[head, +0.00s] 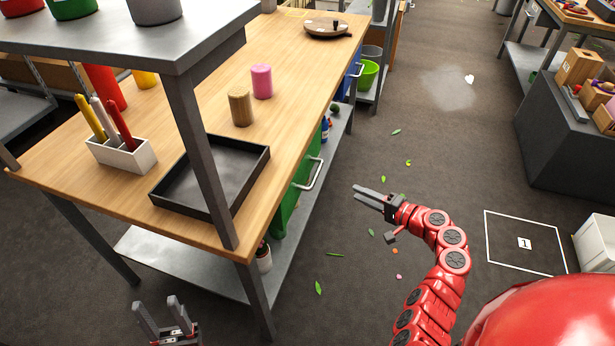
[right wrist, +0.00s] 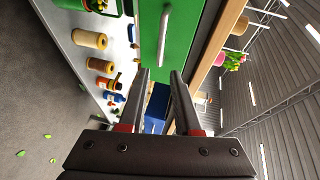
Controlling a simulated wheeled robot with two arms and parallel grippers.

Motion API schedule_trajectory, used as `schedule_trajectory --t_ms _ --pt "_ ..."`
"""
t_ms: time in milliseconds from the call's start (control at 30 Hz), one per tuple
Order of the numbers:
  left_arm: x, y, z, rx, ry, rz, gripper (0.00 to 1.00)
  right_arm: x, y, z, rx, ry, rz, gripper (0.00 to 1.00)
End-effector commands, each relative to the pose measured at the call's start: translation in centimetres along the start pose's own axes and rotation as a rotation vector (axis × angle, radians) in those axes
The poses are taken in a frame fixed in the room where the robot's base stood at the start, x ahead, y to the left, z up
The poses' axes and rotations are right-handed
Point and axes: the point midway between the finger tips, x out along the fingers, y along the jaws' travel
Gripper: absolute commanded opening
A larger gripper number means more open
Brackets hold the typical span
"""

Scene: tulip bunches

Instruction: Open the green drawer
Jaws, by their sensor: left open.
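The green drawer (head: 291,208) hangs under the wooden workbench and shows at a steep angle in the head view. Its metal bar handle (head: 312,174) sticks out into the aisle. In the right wrist view the green front (right wrist: 190,22) fills the top middle, with the handle (right wrist: 164,38) in front of it. My right gripper (head: 355,194) is open and empty, to the right of the handle and apart from it. In the right wrist view its fingertips (right wrist: 158,76) point toward the drawer, and the handle lies beyond them. My left gripper (head: 157,304) is open and empty, low at the left.
A blue drawer (right wrist: 157,106) shows beside the green one. A lower shelf (head: 150,255) holds bottles and a plant.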

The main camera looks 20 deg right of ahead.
Motion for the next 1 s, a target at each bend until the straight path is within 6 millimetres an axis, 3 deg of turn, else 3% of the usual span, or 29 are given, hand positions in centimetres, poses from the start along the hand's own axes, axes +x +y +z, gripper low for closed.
schedule_trajectory --t_ms 167,600,1000 --pt "0.0 0.0 0.0 0.000 0.000 0.000 0.50 1.6 -0.2 0.3 -0.001 -0.016 -0.006 0.32" --pt "-0.8 0.0 0.1 0.000 0.000 0.000 0.50 10.8 -0.1 0.3 -0.001 -0.013 -0.004 0.32" --pt "-2.8 0.1 0.5 0.000 0.000 0.000 0.50 16.3 0.0 0.3 -0.004 -0.012 -0.004 0.32"
